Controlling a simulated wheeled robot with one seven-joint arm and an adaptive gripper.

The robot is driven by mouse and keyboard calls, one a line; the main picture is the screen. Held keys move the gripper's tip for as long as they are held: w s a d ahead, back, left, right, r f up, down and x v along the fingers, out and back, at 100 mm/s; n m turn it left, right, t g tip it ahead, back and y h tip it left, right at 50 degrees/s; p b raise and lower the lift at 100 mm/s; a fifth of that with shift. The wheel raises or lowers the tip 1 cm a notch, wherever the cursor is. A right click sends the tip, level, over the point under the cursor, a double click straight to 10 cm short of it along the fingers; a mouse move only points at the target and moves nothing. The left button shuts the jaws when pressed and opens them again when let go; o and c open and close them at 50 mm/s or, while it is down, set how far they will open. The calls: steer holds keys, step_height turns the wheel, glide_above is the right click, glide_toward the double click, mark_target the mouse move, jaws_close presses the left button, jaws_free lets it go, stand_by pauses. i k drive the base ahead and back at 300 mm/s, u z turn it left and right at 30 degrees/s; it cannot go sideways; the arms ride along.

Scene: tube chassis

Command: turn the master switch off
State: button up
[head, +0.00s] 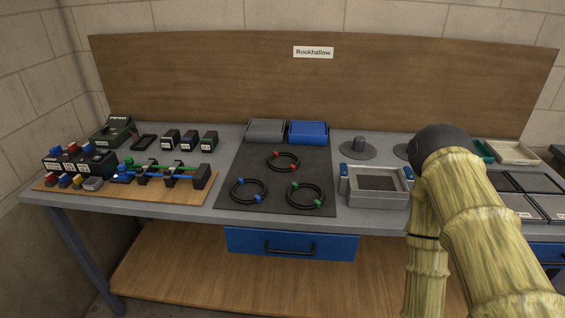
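No part is clearly readable as the master switch. At the left of the bench, a dark green box (112,136) with a small white-lettered dark top stands at the back; a small reddish part shows at its right side. In front of it are black labelled blocks (78,161) with red and blue knobs on top. Labels there are too small to read, and I cannot tell any switch's position. My arm rises at the right of the picture, far from these things. My gripper is not visible.
A wooden board (125,197) carries coloured rods in black holders. Several black blocks (188,141) stand behind it. A dark mat (268,203) holds three black rings. Grey and blue trays (307,132) sit behind. A grey box (375,200) stands near my arm. A blue drawer (325,247) is shut.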

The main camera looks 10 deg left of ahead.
mark_target(55, 150)
steer(key=u, duration=1.9)
steer(key=k, duration=0.55)
steer(key=u, duration=1)
steer(key=i, duration=0.85)
steer(key=z, duration=0.7)
steer(key=i, duration=0.35)
steer(key=z, duration=0.45)
